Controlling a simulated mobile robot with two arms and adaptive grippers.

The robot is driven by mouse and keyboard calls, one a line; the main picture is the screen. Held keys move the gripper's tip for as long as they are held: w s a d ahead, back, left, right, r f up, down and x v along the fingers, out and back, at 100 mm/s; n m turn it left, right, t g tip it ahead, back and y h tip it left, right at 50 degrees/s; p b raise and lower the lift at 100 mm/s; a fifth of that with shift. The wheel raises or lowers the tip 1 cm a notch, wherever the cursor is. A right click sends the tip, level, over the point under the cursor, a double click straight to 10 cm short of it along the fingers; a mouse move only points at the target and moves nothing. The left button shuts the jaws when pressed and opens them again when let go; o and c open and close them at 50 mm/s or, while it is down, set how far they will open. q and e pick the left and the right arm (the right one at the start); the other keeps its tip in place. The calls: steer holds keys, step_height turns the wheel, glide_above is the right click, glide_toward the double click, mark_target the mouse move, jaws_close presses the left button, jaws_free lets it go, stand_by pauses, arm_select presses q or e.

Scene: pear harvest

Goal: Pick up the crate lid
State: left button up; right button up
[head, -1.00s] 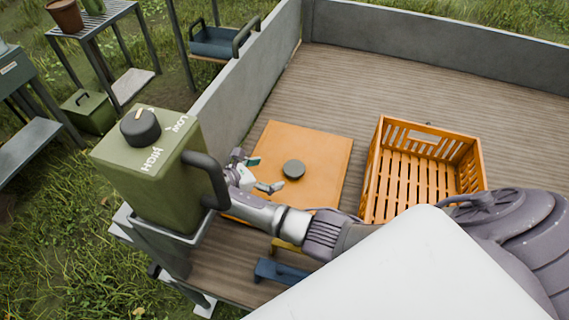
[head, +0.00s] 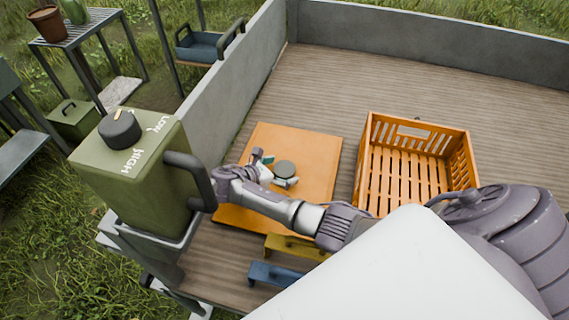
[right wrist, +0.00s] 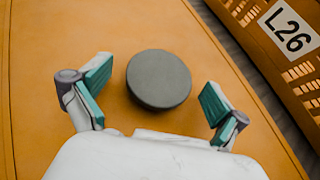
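The crate lid (head: 312,155) is a flat orange square lying on the wooden bed, with a round dark grey knob (head: 285,168) at its middle. In the right wrist view the knob (right wrist: 158,79) shows from above, between and a little ahead of the fingers. My right gripper (head: 274,170) is above the lid at the knob. The right wrist view shows this gripper (right wrist: 155,95) open, with teal pads on both sides and a gap to the knob on each. My left gripper is not in view.
An empty orange slatted crate (head: 410,165) stands right of the lid; its label L26 (right wrist: 288,28) shows in the right wrist view. A green box with a dial (head: 150,175) stands at the left. A yellow bracket (head: 296,248) and a blue one (head: 275,274) are nearer. The bed behind is clear.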

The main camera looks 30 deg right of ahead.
steer(key=shift+r, duration=0.1)
steer(key=c, duration=1.4)
